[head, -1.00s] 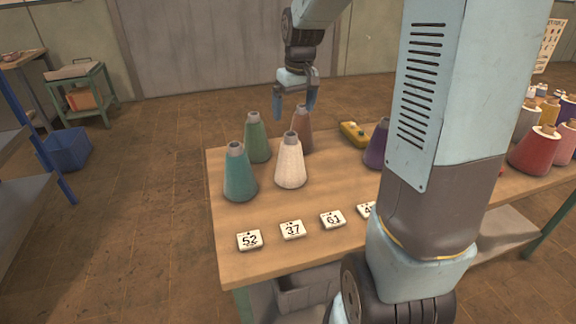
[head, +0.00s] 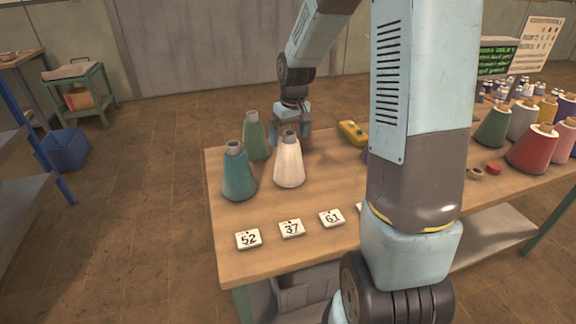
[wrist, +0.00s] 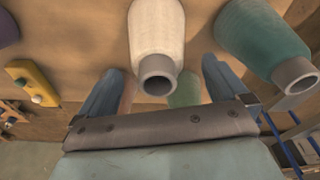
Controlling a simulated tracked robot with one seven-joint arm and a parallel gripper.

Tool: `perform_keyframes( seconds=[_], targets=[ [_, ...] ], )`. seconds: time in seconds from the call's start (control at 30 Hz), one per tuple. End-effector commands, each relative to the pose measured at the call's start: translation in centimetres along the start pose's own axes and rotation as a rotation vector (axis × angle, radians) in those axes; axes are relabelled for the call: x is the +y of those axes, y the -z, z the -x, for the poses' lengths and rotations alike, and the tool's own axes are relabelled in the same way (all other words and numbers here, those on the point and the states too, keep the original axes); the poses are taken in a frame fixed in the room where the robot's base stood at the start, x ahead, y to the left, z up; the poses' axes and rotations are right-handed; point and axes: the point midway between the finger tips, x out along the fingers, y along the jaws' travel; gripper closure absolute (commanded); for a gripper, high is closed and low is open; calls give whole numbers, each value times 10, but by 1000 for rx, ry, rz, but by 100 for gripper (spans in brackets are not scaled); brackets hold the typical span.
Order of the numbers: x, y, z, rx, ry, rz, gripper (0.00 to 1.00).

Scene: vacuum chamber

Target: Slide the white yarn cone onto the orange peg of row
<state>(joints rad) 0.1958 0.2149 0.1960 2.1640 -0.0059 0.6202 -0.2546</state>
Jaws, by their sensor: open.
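The white yarn cone (head: 289,165) stands upright near the table's left end, with a grey tip. It also shows at the top middle of the wrist view (wrist: 157,32), its hollow tip facing the camera. My gripper (head: 290,133) is open and empty, low behind the white cone in the head view. In the wrist view, its two fingers (wrist: 162,70) lie to either side of the cone's tip, and I see no contact. I cannot see an orange peg in either view.
A teal cone (head: 238,175) and a green cone (head: 254,140) stand close by the white one. Number cards (head: 291,229) line the front edge. A yellow device (head: 352,133) lies behind; more cones (head: 532,150) stand right.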

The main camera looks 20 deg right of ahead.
Motion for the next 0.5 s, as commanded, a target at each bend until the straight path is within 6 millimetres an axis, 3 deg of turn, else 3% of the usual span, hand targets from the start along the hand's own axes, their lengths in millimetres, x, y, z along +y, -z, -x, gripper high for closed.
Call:
perform_keyframes(
  seconds=[0.3, 0.5],
  targets=[
    [3, 1, -38, -4, 1, 1, 0],
    [3, 1, -42, -1, 0, 1, 0]
  ],
)
